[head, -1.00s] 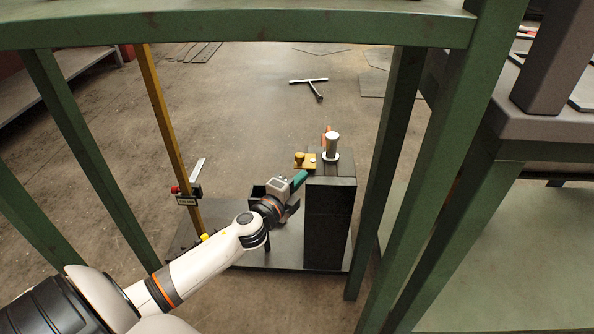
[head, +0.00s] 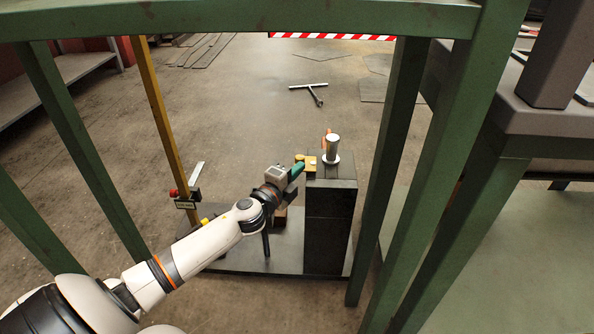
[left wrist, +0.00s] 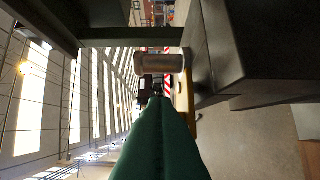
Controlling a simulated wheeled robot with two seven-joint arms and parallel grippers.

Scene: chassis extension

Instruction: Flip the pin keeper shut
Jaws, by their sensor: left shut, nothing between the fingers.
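A dark block (head: 330,215) stands on a base plate. On its top is an upright silver pin (head: 332,146) with a round collar. An orange part (head: 326,140) stands just behind the pin's left side. A brass-yellow piece (head: 311,165) sits at the block's top left edge; which part is the keeper is not clear. My left gripper (head: 299,168), with green fingers, is shut and empty close beside the brass piece; I cannot tell whether they touch. In the left wrist view, the green fingers (left wrist: 157,100) point toward the silver pin (left wrist: 160,62). My right gripper is not in view.
Green frame posts (head: 387,170) stand right of the block and at the left, with a green beam (head: 240,22) across the top. A T-shaped tool (head: 312,91) lies on the floor behind.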

